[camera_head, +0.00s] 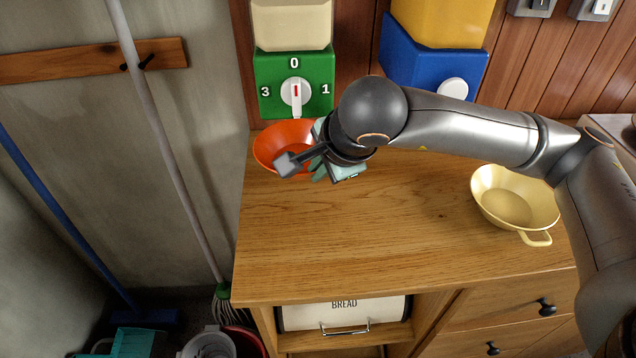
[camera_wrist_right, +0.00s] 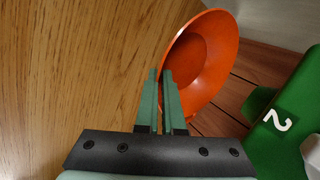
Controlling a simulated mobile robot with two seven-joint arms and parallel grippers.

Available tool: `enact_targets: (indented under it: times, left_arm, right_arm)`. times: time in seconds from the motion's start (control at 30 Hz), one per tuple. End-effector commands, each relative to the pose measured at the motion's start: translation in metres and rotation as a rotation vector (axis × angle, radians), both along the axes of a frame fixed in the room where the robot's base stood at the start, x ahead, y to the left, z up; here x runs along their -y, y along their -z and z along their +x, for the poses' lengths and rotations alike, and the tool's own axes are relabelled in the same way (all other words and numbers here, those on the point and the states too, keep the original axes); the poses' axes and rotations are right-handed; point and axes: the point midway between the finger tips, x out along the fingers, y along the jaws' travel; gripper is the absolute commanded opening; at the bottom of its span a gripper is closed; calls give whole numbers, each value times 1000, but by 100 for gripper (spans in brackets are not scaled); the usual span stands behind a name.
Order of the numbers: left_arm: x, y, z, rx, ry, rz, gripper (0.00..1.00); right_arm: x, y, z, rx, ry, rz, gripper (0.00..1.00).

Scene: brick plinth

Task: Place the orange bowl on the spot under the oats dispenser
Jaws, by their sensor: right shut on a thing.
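The orange bowl (camera_head: 275,148) is at the back left of the wooden counter, below the green dispenser (camera_head: 268,80) with its white knob. My right gripper (camera_head: 320,163) is shut on the bowl's right side. In the right wrist view the bowl (camera_wrist_right: 205,60) stands at the tips of the closed fingers (camera_wrist_right: 162,78), its rim at them and its inside facing the camera. I cannot tell whether the bowl touches the counter. A blue dispenser (camera_head: 420,70) with a yellow top stands to the right. No oats label is readable, and no spot mark shows. My left gripper is out of view.
A yellow bowl (camera_head: 510,200) with a handle sits at the right of the counter (camera_head: 370,235). The counter's middle and front are clear. My right arm reaches across from the right. A bread box (camera_head: 345,312) is below the counter edge; mop and broom handles stand left.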

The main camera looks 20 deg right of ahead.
Motion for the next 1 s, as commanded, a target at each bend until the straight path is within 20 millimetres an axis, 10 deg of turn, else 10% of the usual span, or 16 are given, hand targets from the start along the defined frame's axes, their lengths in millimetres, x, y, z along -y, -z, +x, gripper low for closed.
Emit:
enact_targets:
  times: [0.7,1.0]
  left_arm:
    - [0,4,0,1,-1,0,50]
    - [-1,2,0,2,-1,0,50]
  right_arm:
    - [1,43,4,4,0,2,0]
    - [1,43,3,0,0,1,35]
